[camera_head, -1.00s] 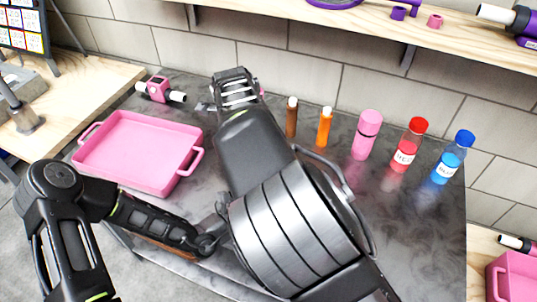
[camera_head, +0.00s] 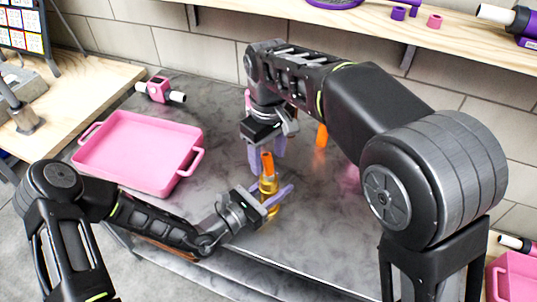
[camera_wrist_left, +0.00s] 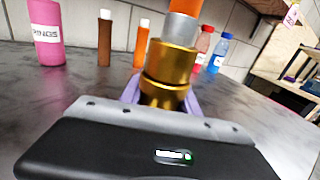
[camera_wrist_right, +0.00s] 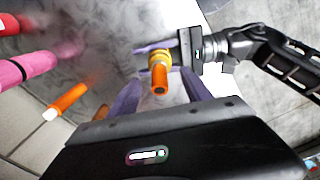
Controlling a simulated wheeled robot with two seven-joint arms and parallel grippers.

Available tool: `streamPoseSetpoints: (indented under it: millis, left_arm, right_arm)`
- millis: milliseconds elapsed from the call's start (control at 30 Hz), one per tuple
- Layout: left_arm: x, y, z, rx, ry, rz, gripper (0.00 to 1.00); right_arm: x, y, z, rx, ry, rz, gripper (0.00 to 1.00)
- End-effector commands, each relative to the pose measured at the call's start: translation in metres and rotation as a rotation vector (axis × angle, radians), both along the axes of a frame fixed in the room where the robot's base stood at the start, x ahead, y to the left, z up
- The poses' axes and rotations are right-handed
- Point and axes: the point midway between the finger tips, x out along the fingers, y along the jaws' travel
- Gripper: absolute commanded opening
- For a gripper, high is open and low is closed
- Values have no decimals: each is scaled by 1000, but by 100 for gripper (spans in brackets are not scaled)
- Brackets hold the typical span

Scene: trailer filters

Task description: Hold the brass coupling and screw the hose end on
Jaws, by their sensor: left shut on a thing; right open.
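My left gripper (camera_head: 279,200) is shut on the brass coupling (camera_head: 268,186) near the table's front edge. The coupling stands roughly upright, with the purple fingers beside its lower part in the left wrist view (camera_wrist_left: 165,78). The orange hose end (camera_head: 267,161) stands on top of the coupling, with a silver collar (camera_wrist_left: 180,29) between them; how far it is screwed on I cannot tell. My right gripper (camera_head: 266,155) is open just above, pointing down. In the right wrist view its fingers lie either side of the orange hose end (camera_wrist_right: 160,78), apart from it.
A pink tray (camera_head: 140,150) is at the left. A pink-and-white device (camera_head: 160,90) lies behind it. A second orange tube (camera_head: 321,137) stands behind my right arm. Pink (camera_wrist_left: 46,35), brown (camera_wrist_left: 104,42), red (camera_wrist_left: 203,42) and blue (camera_wrist_left: 219,53) containers stand along the back.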

Motion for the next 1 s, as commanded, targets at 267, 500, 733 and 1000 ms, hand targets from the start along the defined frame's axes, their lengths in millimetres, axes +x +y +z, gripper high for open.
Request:
streamPoseSetpoints:
  millis: [267, 500, 733, 1000]
  left_arm:
    - [0, 0, 0, 1, 1, -1, 0]
    - [0, 0, 0, 1, 1, -1, 0]
    - [0, 0, 0, 1, 1, -1, 0]
    - [0, 0, 0, 1, 1, 0, 0]
  right_arm:
    - [-1, -1, 0, -1, 7, 23, 57]
    - [-2, -1, -5, -2, 8, 22, 57]
    - [-2, -2, -30, -4, 9, 20, 57]
    - [-1, -1, -67, -3, 7, 20, 57]
